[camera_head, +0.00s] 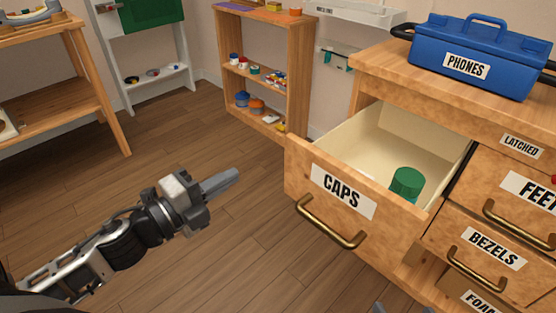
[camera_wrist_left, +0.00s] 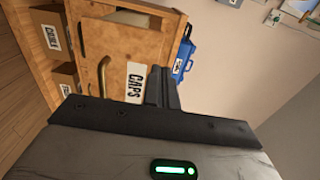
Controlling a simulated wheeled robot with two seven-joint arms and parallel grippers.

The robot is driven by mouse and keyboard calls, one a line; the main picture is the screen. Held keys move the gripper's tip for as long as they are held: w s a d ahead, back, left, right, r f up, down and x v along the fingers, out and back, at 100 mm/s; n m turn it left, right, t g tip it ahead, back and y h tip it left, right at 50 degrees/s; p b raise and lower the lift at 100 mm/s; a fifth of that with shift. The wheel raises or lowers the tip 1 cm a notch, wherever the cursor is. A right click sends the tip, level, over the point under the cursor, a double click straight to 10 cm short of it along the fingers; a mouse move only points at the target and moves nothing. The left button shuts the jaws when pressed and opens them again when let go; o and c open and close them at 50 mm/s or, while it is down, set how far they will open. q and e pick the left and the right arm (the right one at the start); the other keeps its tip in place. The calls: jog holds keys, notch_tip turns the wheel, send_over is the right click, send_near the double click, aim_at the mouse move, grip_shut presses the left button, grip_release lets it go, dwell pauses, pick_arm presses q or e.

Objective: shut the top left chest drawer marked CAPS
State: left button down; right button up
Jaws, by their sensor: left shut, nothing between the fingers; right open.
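The CAPS drawer (camera_head: 275,150) of the wooden chest is pulled well out. Its front carries a white label and a brass handle (camera_head: 330,222), and a green cylinder (camera_head: 406,184) stands inside. The left wrist view also shows the drawer front (camera_wrist_left: 118,55), with its label beside my fingers. My left gripper (camera_head: 236,176) is shut and empty, in front of and to the left of the drawer front, with a gap between them in the head view. Its fingers (camera_wrist_left: 161,88) show in the left wrist view. Only the tips of my right gripper (camera_head: 402,309) show at the bottom edge, apart.
A blue PHONES toolbox (camera_head: 478,58) sits on the chest top. The BEZELS drawer (camera_head: 483,252) and FEET drawer (camera_head: 520,187) are to the right of the CAPS drawer. A wooden shelf (camera_head: 263,70) stands behind. The floor (camera_head: 190,140) around my left gripper is clear.

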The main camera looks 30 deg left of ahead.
aim_at(289, 141)
pick_arm(q)
jog(key=x, duration=1.3)
jog(key=shift+w+b, duration=0.25)
jog(key=shift+b, duration=0.15)
